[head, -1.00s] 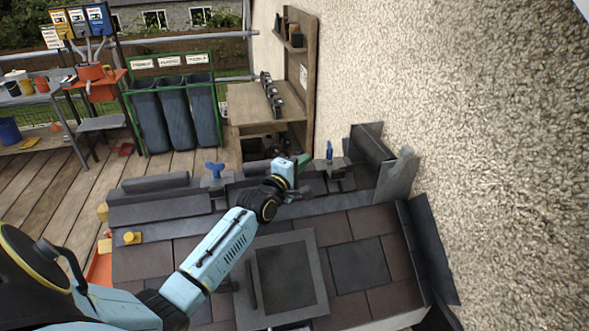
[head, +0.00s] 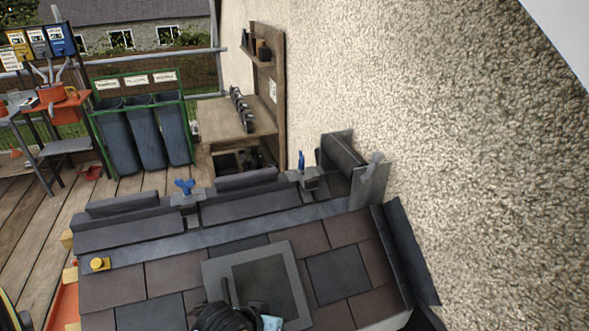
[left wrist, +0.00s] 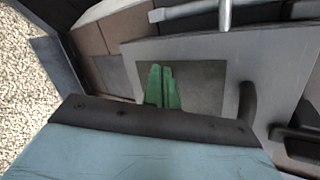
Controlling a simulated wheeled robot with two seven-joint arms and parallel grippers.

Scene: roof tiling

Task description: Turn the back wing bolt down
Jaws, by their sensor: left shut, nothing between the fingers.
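Two blue wing bolts stand on grey clamps along the ridge in the head view. The left wing bolt (head: 184,187) shows its wings spread; the right wing bolt (head: 301,160), nearer the wall, stands upright and looks narrow, edge-on. Dark ridge tiles (head: 247,179) lie between and beside the clamps. My left gripper shows in the left wrist view with green fingers (left wrist: 163,86) shut and empty, over the framed roof window. In the head view only part of my left arm shows at the bottom edge, well below both bolts; its fingers cannot be made out. My right gripper is not in view.
The roof window (head: 272,244) is set among brown and grey slates. A yellow knob (head: 100,264) sits at the roof's left. A rough wall (head: 460,130) closes the right side. Bins (head: 145,135) and a wooden shelf unit (head: 237,118) stand behind the ridge.

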